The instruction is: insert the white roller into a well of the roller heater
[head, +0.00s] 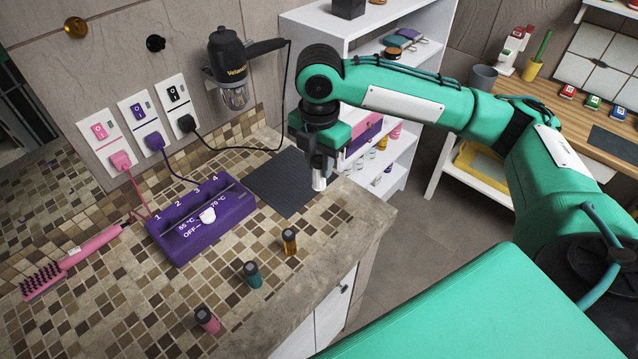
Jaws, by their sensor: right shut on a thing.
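The white roller (319,184) hangs upright below my right gripper (319,168), which is shut on it. Only its lower end shows; the fingers hide the upper part. It is above the dark mat near the counter's right edge, right of the heater and apart from it. The purple roller heater (238,208) stands on the tiled counter. My left gripper is not in view.
An amber roller (290,242), a teal roller (252,274) and a pink roller (207,320) stand on the counter in front of the heater. A pink hot brush (75,258) lies left. A dark ribbed mat (284,184) lies behind. A hair dryer (232,55) hangs on the wall.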

